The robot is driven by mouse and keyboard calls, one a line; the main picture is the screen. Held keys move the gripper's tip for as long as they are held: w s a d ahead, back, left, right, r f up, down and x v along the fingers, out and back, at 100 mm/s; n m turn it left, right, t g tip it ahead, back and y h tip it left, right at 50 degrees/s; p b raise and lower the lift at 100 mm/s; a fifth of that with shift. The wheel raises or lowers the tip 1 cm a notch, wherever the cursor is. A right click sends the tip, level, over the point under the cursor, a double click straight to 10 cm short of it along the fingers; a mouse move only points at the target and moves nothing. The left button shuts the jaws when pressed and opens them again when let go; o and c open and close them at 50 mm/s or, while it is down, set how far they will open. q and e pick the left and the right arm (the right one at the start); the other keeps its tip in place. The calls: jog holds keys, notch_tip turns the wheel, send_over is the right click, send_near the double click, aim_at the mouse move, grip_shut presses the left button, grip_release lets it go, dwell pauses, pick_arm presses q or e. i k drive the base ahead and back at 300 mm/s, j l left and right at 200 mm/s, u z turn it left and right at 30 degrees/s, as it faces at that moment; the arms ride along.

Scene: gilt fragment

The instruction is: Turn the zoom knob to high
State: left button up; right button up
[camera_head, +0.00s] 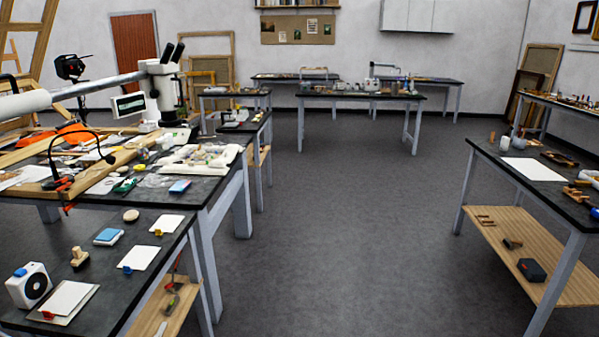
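A white stereo microscope (164,88) with two black eyepieces hangs at the end of a silver boom (100,83) at the left. It is over the far part of the cluttered dark worktable (205,185). A small white-framed box with a dark greenish display (128,106) is beside the microscope, on its left. The zoom knob is too small to tell apart on the microscope body, and its setting cannot be read. Neither of my grippers shows in this view.
A nearer table (172,262) at the left holds a white box with a round black dial (30,285), cards and pads. A right table (500,180) has a wooden lower shelf (520,250). The grey floor (340,220) between them is clear. More tables (360,95) stand at the back.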

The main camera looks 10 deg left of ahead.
aim_at(153, 94)
jog(key=i+u, duration=0.25)
jog(key=i, duration=0.45)
jog(key=i+l+u, duration=0.2)
jog(key=i, duration=0.5)
jog(key=i+l+u, duration=0.2)
jog(key=i+u, duration=0.3)
jog(key=i+l+u, duration=0.3)
jog(key=u, duration=0.15)
jog(key=i+l+u, duration=0.75)
jog(key=l, duration=0.3)
jog(key=l+u, duration=0.2)
jog(key=l, duration=0.3)
jog(key=l+u, duration=0.25)
jog(key=l, duration=0.3)
jog(key=i, duration=0.05)
